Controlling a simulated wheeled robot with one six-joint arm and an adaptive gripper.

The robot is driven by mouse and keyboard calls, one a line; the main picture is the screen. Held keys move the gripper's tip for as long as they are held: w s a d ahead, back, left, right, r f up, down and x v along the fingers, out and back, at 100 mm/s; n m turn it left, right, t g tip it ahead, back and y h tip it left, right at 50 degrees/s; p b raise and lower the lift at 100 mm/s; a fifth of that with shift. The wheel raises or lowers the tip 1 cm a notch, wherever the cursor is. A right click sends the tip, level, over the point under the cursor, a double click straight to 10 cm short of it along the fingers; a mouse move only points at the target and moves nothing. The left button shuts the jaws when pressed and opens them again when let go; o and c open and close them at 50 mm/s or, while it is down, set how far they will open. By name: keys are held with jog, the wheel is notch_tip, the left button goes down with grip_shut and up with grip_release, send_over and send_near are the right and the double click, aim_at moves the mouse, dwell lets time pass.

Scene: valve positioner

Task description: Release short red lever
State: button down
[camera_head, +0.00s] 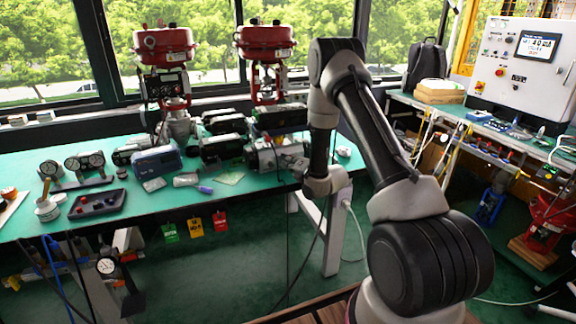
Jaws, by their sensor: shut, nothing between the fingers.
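I cannot make out the short red lever for certain in the head view. Two red-topped valve assemblies stand at the back of the green bench, the left valve (165,45) and the right valve (266,42). Grey metal fittings and black positioner boxes (222,147) crowd around the right valve's base. My arm reaches up from the lower right and folds down, with its wrist at the bench's right end beside these fittings. My gripper cannot be made out; the wrist and the fittings seem to hide it.
The green bench (250,192) also holds pressure gauges (84,163), a black box with red knobs (97,204) and a blue case (157,160). Tags (195,227) hang from its front edge. A control cabinet (525,62) and a second bench stand at right. Open floor lies below.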

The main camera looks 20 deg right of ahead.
jog(key=shift+d+r+n+h, duration=0.2)
jog(key=shift+n+h, duration=0.2)
jog(key=shift+n, duration=0.5)
jog(key=shift+d, duration=0.1)
jog(key=shift+d+r, duration=0.1)
jog(key=shift+d, duration=0.05)
jog(key=shift+s, duration=0.1)
